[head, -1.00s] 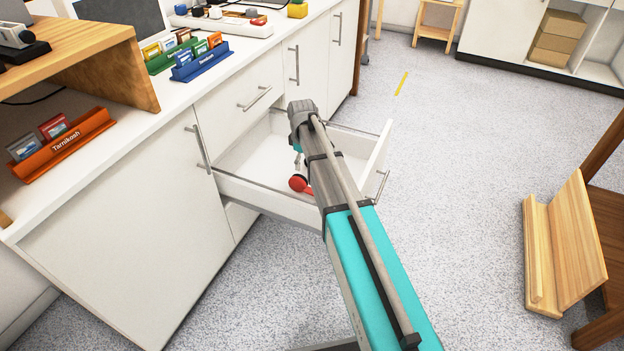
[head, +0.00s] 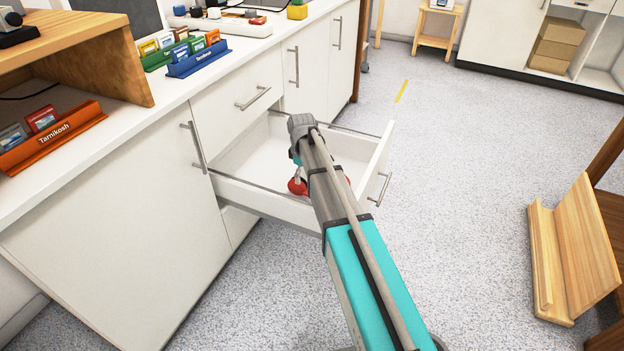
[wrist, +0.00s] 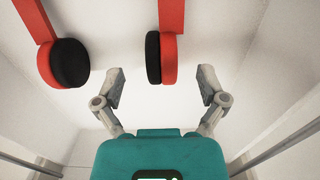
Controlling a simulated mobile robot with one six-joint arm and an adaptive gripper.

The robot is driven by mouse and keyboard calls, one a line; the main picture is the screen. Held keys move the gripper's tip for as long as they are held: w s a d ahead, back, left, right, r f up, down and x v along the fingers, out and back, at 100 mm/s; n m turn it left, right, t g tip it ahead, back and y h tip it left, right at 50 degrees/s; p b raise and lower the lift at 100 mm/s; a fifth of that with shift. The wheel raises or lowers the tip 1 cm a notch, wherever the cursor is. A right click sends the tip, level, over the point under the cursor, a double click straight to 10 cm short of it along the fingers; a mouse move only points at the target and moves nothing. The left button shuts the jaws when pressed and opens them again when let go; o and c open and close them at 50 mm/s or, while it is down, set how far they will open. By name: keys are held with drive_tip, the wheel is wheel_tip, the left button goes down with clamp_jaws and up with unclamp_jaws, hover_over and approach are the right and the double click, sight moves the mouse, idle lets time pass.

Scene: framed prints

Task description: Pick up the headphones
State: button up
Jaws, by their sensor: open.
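The red headphones (head: 297,187) with black ear pads lie inside the open white drawer. In the head view my arm covers their middle, with a bit of red showing on each side. In the wrist view one ear cup (wrist: 65,62) is at upper left and the other (wrist: 167,55) is at top centre. The rest of the headband is out of frame. My gripper (wrist: 162,87) is open and empty. The centre cup appears between and just beyond its fingertips, with no visible contact. In the head view my gripper is mostly hidden behind the arm.
The drawer (head: 263,199) has raised walls around the headphones, and its floor is otherwise bare where visible. The white counter (head: 130,126) above holds card racks and a wooden shelf. A wooden stand (head: 570,250) is at right. The grey floor between is clear.

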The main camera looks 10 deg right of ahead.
sight(304, 183)
drive_tip(key=shift+f, duration=0.1)
drive_tip(key=shift+s+f+b, duration=0.15)
drive_tip(key=shift+f+b, duration=2.4)
drive_tip(key=shift+b, duration=0.05)
clamp_jaws()
